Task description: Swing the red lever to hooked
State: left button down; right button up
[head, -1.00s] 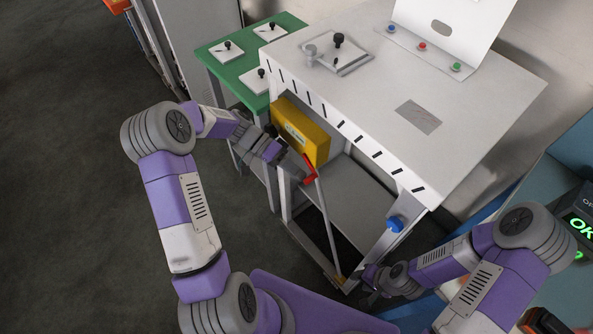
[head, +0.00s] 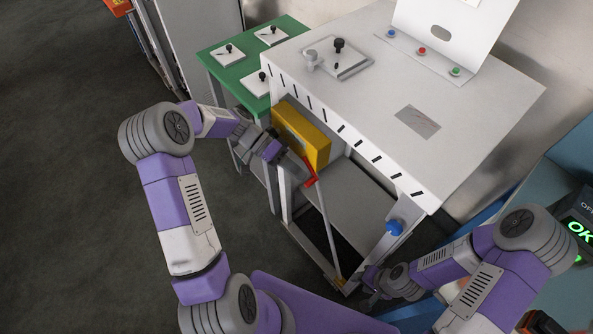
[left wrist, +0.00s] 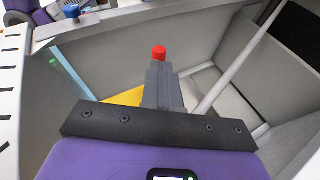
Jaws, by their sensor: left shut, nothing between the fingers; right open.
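The red lever (head: 311,176) is a thin grey rod with a red grip at its upper end. It leans at the open front of the white cabinet, rising from a yellowish pivot near the cabinet's lower front corner. My left gripper (head: 300,172) is shut and empty, its fingertips right beside the red grip. In the left wrist view the shut fingers (left wrist: 161,85) point at the red grip (left wrist: 158,52), which shows just beyond their tips. Whether they touch cannot be told. My right gripper (head: 370,285) is open, low by the cabinet's right front leg.
A yellow box (head: 302,135) sits under the cabinet top (head: 460,90), just behind my left gripper. A blue knob (head: 394,227) is on the right front leg. A green table (head: 232,52) stands at the back left. The floor at left is clear.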

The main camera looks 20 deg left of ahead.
pick_arm(q)
notch_tip(320, 180, up, 10)
jog(key=p, duration=0.1)
jog(key=shift+f, duration=0.15)
dwell(0.5)
